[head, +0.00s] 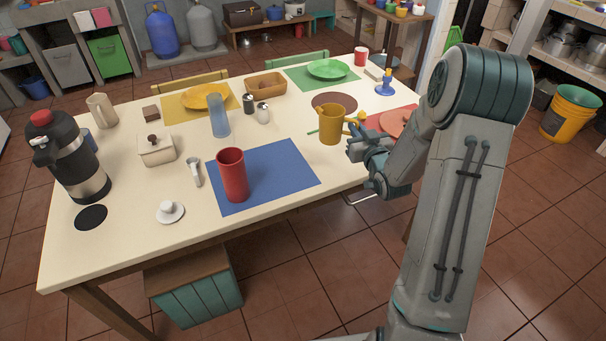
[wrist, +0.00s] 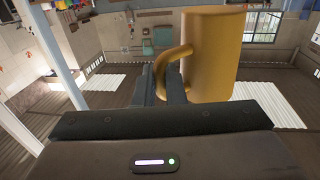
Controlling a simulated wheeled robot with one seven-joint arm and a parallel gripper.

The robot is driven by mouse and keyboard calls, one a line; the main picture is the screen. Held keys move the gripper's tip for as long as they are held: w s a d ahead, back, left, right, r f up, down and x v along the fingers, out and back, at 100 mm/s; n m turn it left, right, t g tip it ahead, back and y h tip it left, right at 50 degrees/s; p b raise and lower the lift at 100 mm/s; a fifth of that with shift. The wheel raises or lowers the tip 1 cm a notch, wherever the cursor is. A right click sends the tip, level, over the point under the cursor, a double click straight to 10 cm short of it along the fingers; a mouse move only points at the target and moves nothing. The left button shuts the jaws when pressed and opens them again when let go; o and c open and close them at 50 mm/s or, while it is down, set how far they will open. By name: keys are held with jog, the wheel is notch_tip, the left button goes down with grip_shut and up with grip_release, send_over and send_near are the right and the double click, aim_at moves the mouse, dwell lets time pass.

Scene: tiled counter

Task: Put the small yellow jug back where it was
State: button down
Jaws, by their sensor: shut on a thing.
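The small yellow jug (head: 331,124) is upright near the right part of the table, just right of the blue placemat. My gripper (head: 358,143) is at its right side, shut on its handle. The wrist view shows the jug (wrist: 212,60) large, with its curved handle between the fingers (wrist: 168,82) of my gripper. I cannot tell whether the jug's base touches the table or hangs a little above it. A brown round mat (head: 335,98) lies bare just behind the jug.
A red cup (head: 232,175) stands on the blue placemat (head: 285,168). Shakers (head: 263,113), a blue glass (head: 219,116) and a wooden bowl (head: 266,84) stand to the left. A red placemat (head: 372,122) with a plate lies right, partly behind my arm.

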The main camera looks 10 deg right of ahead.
aim_at(327, 141)
jog(key=w+d+b, duration=0.1)
jog(key=d+b, duration=0.2)
jog(key=d, duration=0.1)
jog(key=w+a+f, duration=0.1)
jog(key=a+f, duration=0.1)
jog(key=a, duration=0.1)
jog(key=a+f, duration=0.2)
jog(key=a, duration=0.2)
jog(key=w+a+f, duration=0.1)
jog(key=a+f, duration=0.1)
jog(key=a, duration=0.2)
jog(key=shift+w+a+f, duration=0.15)
jog(key=shift+w, duration=0.2)
jog(key=shift+f, duration=2)
jog(key=shift+f+b, duration=0.15)
jog(key=shift+b, duration=0.15)
jog(key=c, duration=1.5)
grip_release()
